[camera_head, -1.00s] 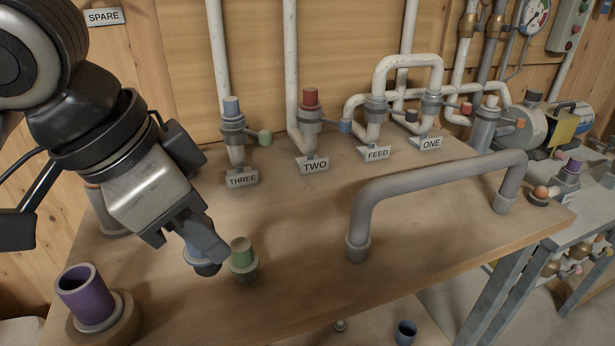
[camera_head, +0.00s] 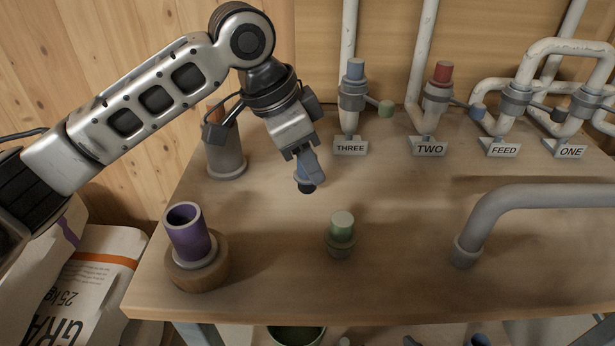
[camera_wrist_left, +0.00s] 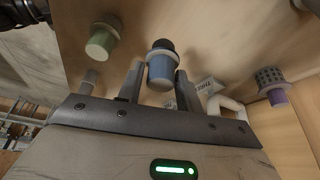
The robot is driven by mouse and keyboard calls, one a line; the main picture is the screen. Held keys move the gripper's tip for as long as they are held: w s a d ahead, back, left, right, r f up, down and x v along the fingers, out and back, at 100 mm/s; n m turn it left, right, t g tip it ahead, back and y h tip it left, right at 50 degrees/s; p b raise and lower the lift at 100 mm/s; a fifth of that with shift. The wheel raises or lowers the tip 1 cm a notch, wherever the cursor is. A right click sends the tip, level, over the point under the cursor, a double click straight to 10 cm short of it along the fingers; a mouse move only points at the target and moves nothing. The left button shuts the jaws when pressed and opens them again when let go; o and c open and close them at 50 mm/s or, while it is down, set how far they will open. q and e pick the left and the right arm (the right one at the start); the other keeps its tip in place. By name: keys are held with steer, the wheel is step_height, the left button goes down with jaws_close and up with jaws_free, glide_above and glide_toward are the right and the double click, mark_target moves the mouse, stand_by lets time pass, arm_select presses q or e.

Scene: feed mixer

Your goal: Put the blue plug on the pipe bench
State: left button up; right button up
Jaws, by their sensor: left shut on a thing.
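The blue plug (camera_head: 306,185), with a dark lower end, is in my left gripper (camera_head: 307,165). In the left wrist view the blue plug (camera_wrist_left: 161,68) sits between the two fingers of my left gripper (camera_wrist_left: 157,85), shut on it. It appears held above the wooden pipe bench (camera_head: 270,285), over its back left part; the exact height is hard to tell. The green plug (camera_head: 341,226) stands upright on the bench, nearer the front and apart from the blue plug. My right gripper is not in view.
Pipes labelled THREE (camera_head: 351,147) and TWO (camera_head: 429,149) line the back. A grey pipe rail (camera_head: 530,197) arches at right. The bench's front middle is clear.

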arm_select(q)
steer(key=shift+w+f, duration=0.75)
steer(key=shift+f, duration=0.1)
steer(key=f, duration=0.3)
steer(key=shift+w+a+f, duration=0.1)
steer(key=shift+w+f, duration=0.1)
steer(key=shift+w, duration=0.05)
steer(key=shift+f, duration=0.15)
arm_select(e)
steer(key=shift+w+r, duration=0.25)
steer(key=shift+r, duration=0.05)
arm_select(q)
steer(key=shift+f, duration=0.15)
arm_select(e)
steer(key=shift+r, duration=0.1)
arm_select(q)
steer(key=o, duration=1.1)
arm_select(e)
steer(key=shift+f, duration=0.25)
arm_select(q)
steer(key=v, duration=1.2)
steer(key=shift+p, duration=0.35)
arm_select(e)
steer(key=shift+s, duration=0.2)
